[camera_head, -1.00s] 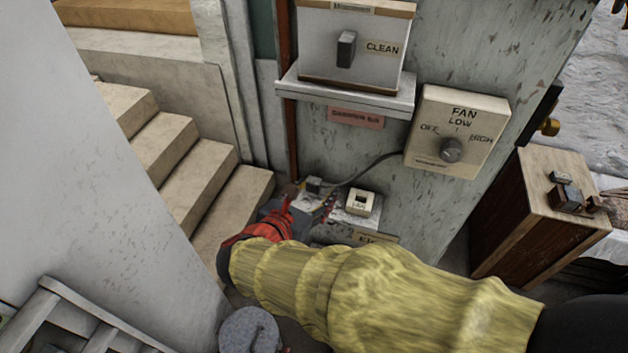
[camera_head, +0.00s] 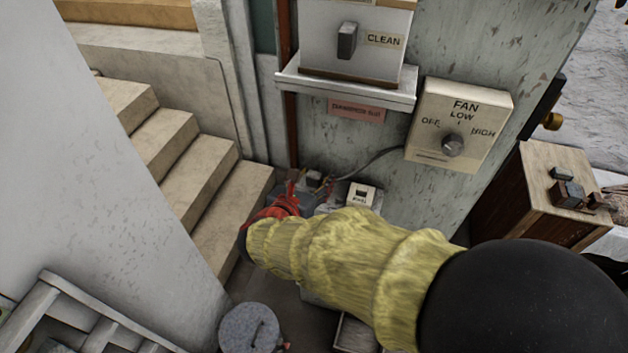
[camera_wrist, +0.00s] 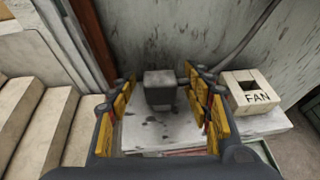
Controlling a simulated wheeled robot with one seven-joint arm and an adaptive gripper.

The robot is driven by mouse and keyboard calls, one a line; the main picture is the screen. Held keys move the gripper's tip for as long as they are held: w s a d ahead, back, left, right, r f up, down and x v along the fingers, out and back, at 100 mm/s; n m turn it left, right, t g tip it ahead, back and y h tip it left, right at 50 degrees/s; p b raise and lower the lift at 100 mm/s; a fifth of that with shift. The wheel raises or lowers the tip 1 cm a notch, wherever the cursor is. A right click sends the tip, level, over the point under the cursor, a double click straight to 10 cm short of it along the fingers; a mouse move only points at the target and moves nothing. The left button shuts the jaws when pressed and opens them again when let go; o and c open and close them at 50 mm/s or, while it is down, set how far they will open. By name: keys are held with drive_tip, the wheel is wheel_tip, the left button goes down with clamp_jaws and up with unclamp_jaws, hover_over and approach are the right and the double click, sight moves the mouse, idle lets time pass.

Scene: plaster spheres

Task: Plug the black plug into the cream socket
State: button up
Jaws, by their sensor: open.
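The black plug (camera_wrist: 159,88) stands on a pale, stained ledge (camera_wrist: 150,133) and is joined to a grey cable. In the wrist view my gripper (camera_wrist: 163,88) is open, with its yellow-padded fingers on either side of the plug; I cannot tell whether either finger touches it. In the head view my red gripper (camera_head: 312,184) reaches the same ledge, and the small dark plug (camera_head: 313,178) shows between its fingertips. The cream socket (camera_wrist: 249,92), marked FAN with a dark square opening, sits on the ledge to the right. It also shows in the head view (camera_head: 361,194), partly hidden by my sleeve.
The cable (camera_head: 368,163) runs up to a FAN dial box (camera_head: 460,125) on the wall. A shelf (camera_head: 345,85) juts out above the ledge. Stone steps (camera_head: 190,160) rise at the left. A wooden cabinet (camera_head: 555,185) stands at the right.

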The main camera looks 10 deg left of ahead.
drive_tip(key=shift+c, duration=0.4)
drive_tip(key=c, duration=1.1)
drive_tip(key=shift+c, duration=0.4)
